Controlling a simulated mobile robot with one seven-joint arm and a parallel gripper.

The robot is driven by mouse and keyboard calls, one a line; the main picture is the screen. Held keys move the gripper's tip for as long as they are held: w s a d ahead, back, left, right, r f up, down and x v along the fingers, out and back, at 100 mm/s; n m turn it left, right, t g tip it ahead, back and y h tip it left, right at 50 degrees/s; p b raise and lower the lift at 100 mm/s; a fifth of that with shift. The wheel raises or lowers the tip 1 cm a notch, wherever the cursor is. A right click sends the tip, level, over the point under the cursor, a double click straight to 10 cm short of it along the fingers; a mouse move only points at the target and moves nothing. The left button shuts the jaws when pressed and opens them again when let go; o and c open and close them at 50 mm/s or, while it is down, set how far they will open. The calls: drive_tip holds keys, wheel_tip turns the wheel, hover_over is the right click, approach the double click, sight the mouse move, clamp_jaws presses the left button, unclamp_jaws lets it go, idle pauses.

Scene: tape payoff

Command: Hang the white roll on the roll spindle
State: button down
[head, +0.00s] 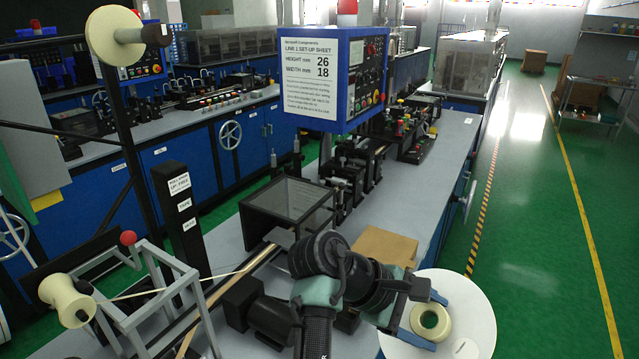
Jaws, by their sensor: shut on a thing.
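The white roll (465,312) is a large flat white disc with a cream ring at its centre, at the lower right. My gripper (428,320), with blue fingers, is shut on the roll at its central ring. My dark arm hides the roll's left part. At the upper left, a tall dark post carries what looks like the roll spindle (130,35), a short pale shaft with a round cream plate (108,35) on its left and a dark end on its right. No roll shows on it. The gripper is far right of and below the spindle.
A blue control box with a set-up sheet (310,75) stands mid-view. A cardboard box (385,246) lies behind my arm.

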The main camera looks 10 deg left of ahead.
drive_tip(key=a+r+n+t+y+p, duration=0.1)
drive_tip(key=a+r+n+t+y, duration=0.1)
drive_tip(key=r+n+t+y, duration=0.75)
drive_tip(key=a+r+n+t+y+p, duration=0.1)
drive_tip(key=a+r+n+t+y, duration=0.25)
drive_tip(key=r, duration=1.15)
drive_tip(key=s+a+r+n+g+y+p, duration=0.1)
drive_tip(key=s+a+r+n+g+y, duration=0.15)
drive_tip(key=s+a+r+y, duration=0.4)
drive_tip(key=s+a+r+n+g+y+p, duration=0.1)
drive_tip(key=s+a+r+n+y+p, duration=0.15)
drive_tip(key=s+r+n+y, duration=0.4)
drive_tip(key=m+h+p, duration=0.2)
drive_tip(key=p, duration=0.1)
approach(169, 30)
drive_tip(key=shift+w+a, duration=0.75)
drive_tip(key=shift+w, duration=1.05)
drive_tip(key=shift+r+t, duration=0.25)
drive_tip(key=shift+r, duration=0.1)
drive_tip(key=shift+b, duration=0.6)
drive_tip(key=shift+a, duration=0.2)
drive_tip(key=shift+w+a+b, duration=0.2)
drive_tip(key=shift+w+a, duration=0.05)
drive_tip(key=shift+a, duration=0.45)
drive_tip(key=shift+w+a+b, duration=0.15)
drive_tip(key=shift+w+a, duration=0.1)
drive_tip(key=shift+a, duration=0.45)
drive_tip(key=shift+w+a+b, duration=0.2)
drive_tip(key=shift+w+a, duration=0.1)
drive_tip(key=shift+a, duration=0.4)
